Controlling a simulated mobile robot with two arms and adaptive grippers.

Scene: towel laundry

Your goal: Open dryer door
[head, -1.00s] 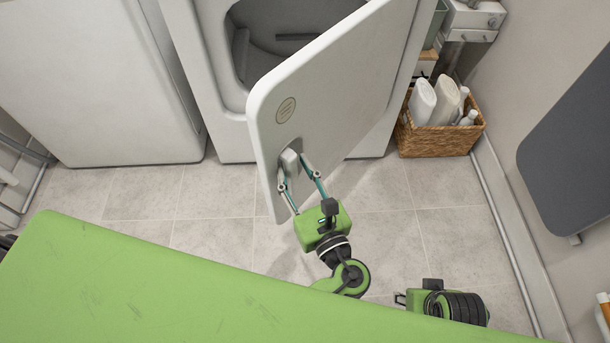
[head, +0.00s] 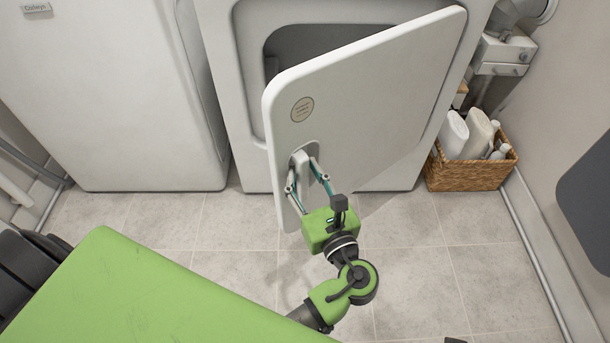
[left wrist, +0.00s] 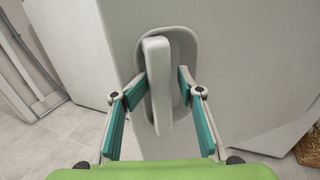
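The dryer door (head: 370,105) is a white panel with a round emblem, standing partly open at an angle in front of the dryer (head: 240,110). Its upright handle (head: 301,165) sits in a recess near the free left edge; the handle also shows in the left wrist view (left wrist: 158,85). My left gripper (head: 302,172) has one finger on each side of the handle and is closed in on it. Its teal-lined fingers (left wrist: 164,82) show in the left wrist view. My right gripper is not in view.
Another white appliance (head: 120,110) stands left of the dryer. A wicker basket (head: 465,177) with bottles stands at its right. A green surface (head: 140,290) fills the lower left. A dark panel (head: 585,210) is at the right wall. The tiled floor (head: 430,270) before the door is clear.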

